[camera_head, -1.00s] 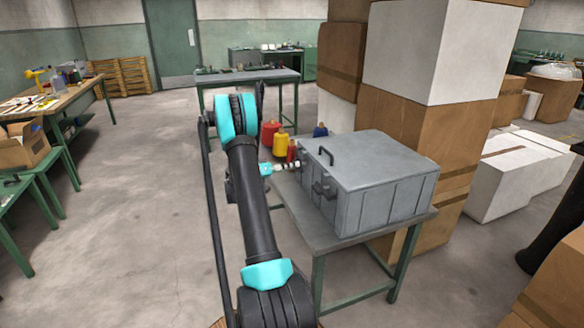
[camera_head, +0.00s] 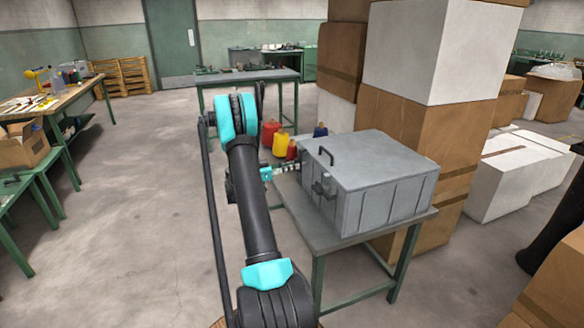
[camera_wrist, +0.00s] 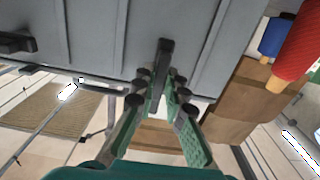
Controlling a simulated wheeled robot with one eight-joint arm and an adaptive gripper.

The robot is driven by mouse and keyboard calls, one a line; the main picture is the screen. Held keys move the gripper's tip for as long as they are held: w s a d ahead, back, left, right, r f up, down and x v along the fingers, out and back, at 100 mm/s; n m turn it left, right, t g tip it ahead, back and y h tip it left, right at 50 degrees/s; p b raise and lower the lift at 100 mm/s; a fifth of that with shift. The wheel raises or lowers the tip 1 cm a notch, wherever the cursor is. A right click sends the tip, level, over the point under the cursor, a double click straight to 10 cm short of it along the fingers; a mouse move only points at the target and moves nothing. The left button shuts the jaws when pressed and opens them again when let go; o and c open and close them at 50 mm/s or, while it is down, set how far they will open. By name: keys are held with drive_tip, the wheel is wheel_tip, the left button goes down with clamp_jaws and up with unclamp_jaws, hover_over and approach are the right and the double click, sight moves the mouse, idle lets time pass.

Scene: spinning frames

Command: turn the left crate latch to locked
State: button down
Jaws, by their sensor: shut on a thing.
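The grey crate (camera_head: 375,170) stands on a small table, with dark latches on its side facing my arm. In the wrist view my gripper (camera_wrist: 160,85) has its green-backed fingers closed around a dark latch handle (camera_wrist: 163,58), which lies lengthwise between the fingertips against the crate's ribbed wall (camera_wrist: 95,30). The other latch (camera_wrist: 15,43) shows at the left edge of the wrist view, apart from my gripper. In the head view my gripper (camera_head: 291,169) is at the far end of that crate side, and the held latch is hard to make out there.
Stacked cardboard boxes (camera_head: 400,125) stand right behind the crate. The floor to the left is open.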

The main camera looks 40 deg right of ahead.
drive_tip(key=shift+s+d, duration=0.1)
idle(0.4)
drive_tip(key=c, duration=1.6)
unclamp_jaws()
drive_tip(key=shift+o, duration=0.2)
drive_tip(key=v, duration=1.2)
